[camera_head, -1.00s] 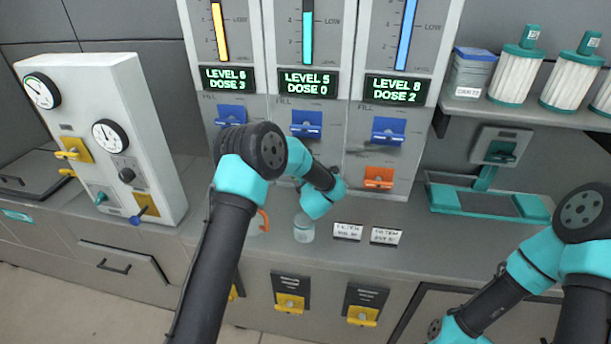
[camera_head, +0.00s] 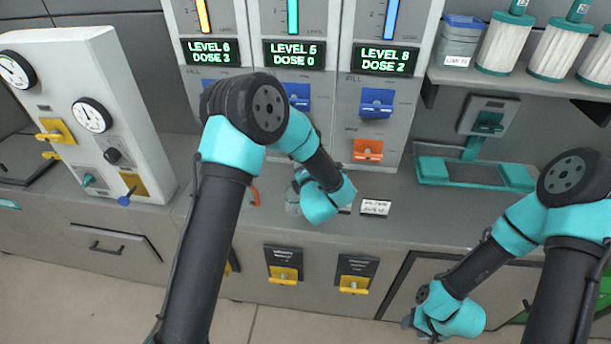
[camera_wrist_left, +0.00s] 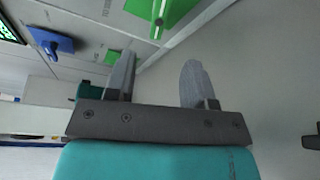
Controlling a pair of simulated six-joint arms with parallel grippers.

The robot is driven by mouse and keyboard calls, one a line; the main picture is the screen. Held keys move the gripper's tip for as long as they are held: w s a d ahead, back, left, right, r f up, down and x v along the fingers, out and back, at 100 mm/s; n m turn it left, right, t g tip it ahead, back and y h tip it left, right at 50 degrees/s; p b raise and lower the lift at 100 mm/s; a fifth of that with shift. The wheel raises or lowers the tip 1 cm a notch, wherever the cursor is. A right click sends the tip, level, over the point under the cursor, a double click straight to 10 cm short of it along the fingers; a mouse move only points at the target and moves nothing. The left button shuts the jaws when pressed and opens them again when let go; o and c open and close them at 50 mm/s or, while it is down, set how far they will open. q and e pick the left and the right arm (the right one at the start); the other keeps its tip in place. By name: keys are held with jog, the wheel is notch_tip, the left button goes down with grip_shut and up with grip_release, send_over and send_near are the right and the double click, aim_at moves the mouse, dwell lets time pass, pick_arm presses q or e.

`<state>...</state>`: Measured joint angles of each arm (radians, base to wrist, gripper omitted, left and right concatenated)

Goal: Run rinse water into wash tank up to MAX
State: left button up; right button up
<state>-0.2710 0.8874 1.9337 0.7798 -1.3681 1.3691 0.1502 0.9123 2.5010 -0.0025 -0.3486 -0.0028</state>
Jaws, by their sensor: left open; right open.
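Three dosing columns stand at the back; their displays read LEVEL 6 DOSE 3 (camera_head: 211,52), LEVEL 5 DOSE 0 (camera_head: 295,54) and LEVEL 8 DOSE 2 (camera_head: 387,60). Blue FILL levers show on the middle column (camera_head: 298,96) and right column (camera_head: 376,103); an orange lever (camera_head: 367,150) sits below the right one. I cannot tell which part is the wash tank, or see a MAX mark. My left gripper (camera_wrist_left: 157,65) is open and empty in the left wrist view, near a green plate with a handle (camera_wrist_left: 160,12). My right gripper (camera_head: 410,321) is low before the cabinet front.
A white gauge panel (camera_head: 150,150) with several valve handles stands left. Yellow latches (camera_head: 284,275) line the cabinet front. A teal stand (camera_head: 447,172) and shelved filters (camera_head: 504,45) are right.

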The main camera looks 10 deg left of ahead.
pick_arm(q)
jog(key=shift+v, duration=1.55)
jog(key=shift+w, duration=0.1)
jog(key=w+d+r+n+g+y, duration=0.2)
jog(key=d+n+g+y, duration=0.1)
jog(key=d+g+y, duration=0.1)
jog(key=shift+w+d+n+g, duration=0.3)
jog(key=shift+w+d, duration=0.1)
jog(key=shift+d, duration=0.15)
jog(key=shift+a, duration=0.1)
jog(key=x, duration=1.7)
jog(key=shift+w+a+f, duration=0.1)
jog(key=shift+w+f, duration=0.05)
jog(key=shift+c, duration=0.4)
